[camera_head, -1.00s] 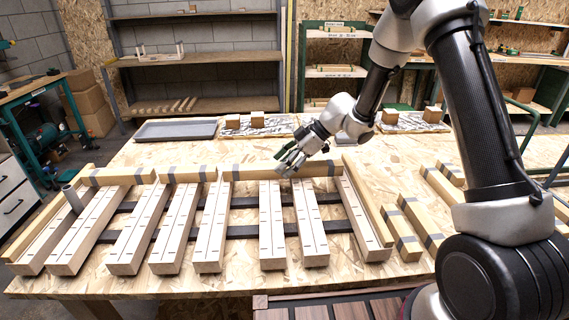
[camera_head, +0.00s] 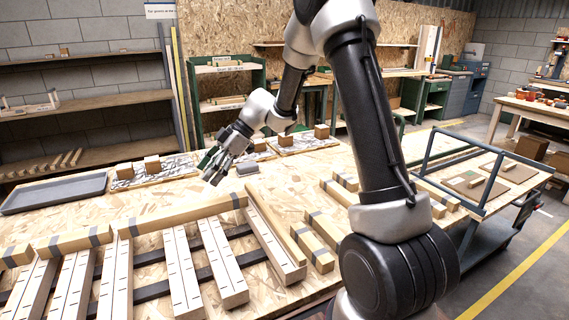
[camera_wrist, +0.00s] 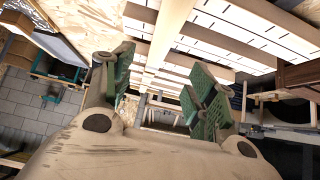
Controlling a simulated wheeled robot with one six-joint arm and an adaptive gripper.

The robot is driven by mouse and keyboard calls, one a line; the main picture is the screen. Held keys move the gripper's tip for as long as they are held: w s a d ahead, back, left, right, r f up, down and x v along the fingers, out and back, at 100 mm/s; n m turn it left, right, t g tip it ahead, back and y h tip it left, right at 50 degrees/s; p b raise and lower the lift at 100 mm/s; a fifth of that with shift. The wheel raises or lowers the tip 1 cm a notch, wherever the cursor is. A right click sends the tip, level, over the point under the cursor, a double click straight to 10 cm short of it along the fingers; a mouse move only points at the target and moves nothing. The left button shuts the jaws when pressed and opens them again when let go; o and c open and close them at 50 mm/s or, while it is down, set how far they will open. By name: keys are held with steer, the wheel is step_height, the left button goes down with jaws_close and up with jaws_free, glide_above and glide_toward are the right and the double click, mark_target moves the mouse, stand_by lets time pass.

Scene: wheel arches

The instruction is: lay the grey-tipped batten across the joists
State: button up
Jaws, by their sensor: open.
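Several pale slotted joists (camera_head: 222,262) lie side by side on the chipboard bench, over dark cross strips. A long wooden batten (camera_head: 185,213) with grey bands near its ends lies along their far ends. Another grey-banded batten (camera_head: 72,240) lies to its left. Shorter grey-banded battens (camera_head: 322,229) lie right of the joists; which one the task means I cannot tell. My gripper (camera_head: 212,176) is open and empty, apparently above the bench behind the long batten. In the wrist view its green finger pads (camera_wrist: 160,85) stand apart, with joists (camera_wrist: 235,28) at the top.
A grey block (camera_head: 247,168) sits behind the long batten's right end. A grey tray (camera_head: 55,193) and foil-like sheets with wooden blocks (camera_head: 152,164) lie at the back. A tubular-framed trolley (camera_head: 470,215) stands at right. Bare chipboard shows between the battens and the back.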

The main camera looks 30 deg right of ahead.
steer(key=w+d+r+m+t+h, duration=0.25)
steer(key=w+d+r+t, duration=0.2)
steer(key=r, duration=0.35)
steer(key=w+d+r+m+t+h, duration=0.25)
steer(key=d+r+t, duration=0.25)
steer(key=r, duration=0.3)
steer(key=s+d+r+m+t+h, duration=0.1)
steer(key=s+d+r+m+h, duration=0.1)
steer(key=s+d+r+m, duration=0.3)
steer(key=s+d+r+m+t+h, duration=0.1)
steer(key=s+d+r+h, duration=0.15)
steer(key=d, duration=0.45)
steer(key=s+d+f+m+g+h, duration=0.1)
steer(key=s+d+f+m+g, duration=0.15)
steer(key=s, duration=0.85)
steer(key=s+d+f+m+g+h, duration=0.1)
steer(key=s+d+f+m+g, duration=0.2)
steer(key=s, duration=0.7)
steer(key=s+a+f+g+y, duration=0.1)
steer(key=s+a+f, duration=0.1)
steer(key=s, duration=0.3)
steer(key=s+a+f+m+y, duration=0.1)
steer(key=s+a+f, duration=0.2)
steer(key=s, duration=0.3)
steer(key=shift+g, duration=0.4)
